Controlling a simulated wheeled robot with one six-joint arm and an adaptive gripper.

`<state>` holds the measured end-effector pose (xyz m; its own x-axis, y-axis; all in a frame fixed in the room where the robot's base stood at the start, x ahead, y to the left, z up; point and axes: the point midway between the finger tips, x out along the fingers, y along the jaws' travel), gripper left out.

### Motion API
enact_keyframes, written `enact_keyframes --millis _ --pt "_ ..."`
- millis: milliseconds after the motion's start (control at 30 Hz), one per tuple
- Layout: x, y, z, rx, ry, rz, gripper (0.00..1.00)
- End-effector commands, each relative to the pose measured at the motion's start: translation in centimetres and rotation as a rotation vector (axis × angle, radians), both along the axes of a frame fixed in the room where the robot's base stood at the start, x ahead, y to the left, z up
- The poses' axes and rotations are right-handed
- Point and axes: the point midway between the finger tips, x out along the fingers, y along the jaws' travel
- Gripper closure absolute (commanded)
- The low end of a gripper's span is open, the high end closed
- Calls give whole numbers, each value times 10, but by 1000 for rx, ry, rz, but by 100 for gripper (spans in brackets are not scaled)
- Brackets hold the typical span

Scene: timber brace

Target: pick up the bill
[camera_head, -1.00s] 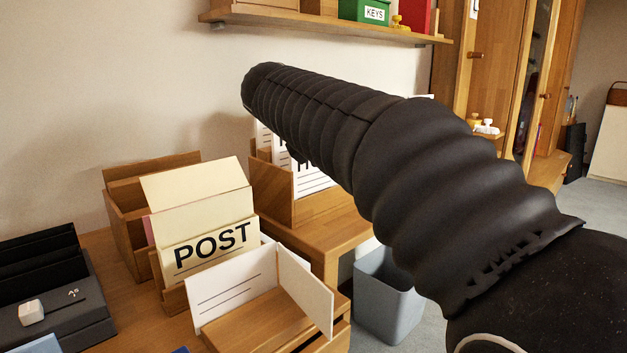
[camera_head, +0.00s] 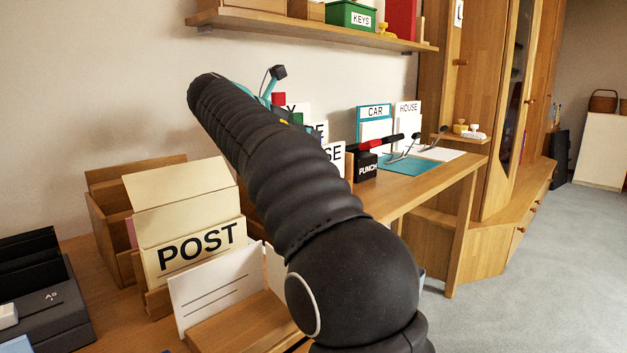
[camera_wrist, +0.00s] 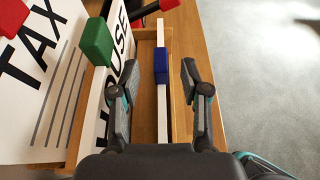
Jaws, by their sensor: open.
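In the wrist view my gripper (camera_wrist: 160,70) is open, with one finger on each side of an upright white sheet (camera_wrist: 162,112) seen edge-on. A blue tab (camera_wrist: 161,66) sits on that sheet. The sheet stands in a wooden holder (camera_wrist: 180,42). Its face is hidden, so I cannot tell whether it is the bill. To its left stand a sheet marked HOUSE (camera_wrist: 119,48) with a green tab (camera_wrist: 95,41) and a sheet marked TAX (camera_wrist: 38,45) with a red tab. In the head view my arm hides most of the gripper and holder.
A POST box (camera_head: 196,248) stands at the front left. A black PUNCH block (camera_head: 364,168) and folders marked CAR (camera_head: 375,112) and HOUSE (camera_head: 407,110) stand farther along the table. A shelf (camera_head: 310,30) runs above. Floor (camera_head: 530,240) is clear at right.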

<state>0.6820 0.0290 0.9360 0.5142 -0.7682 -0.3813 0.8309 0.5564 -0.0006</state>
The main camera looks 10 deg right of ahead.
Motion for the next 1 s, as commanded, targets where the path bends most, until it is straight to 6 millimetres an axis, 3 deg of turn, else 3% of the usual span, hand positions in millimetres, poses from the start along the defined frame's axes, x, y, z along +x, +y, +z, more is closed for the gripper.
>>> enact_keyframes --millis 200,467,667,1000 --pt "16 -25 -12 0 2 -3 54" --pt "19 -29 -12 1 0 0 54" --pt "19 -29 -12 1 0 -1 99" --pt "19 -29 -12 1 0 0 100"
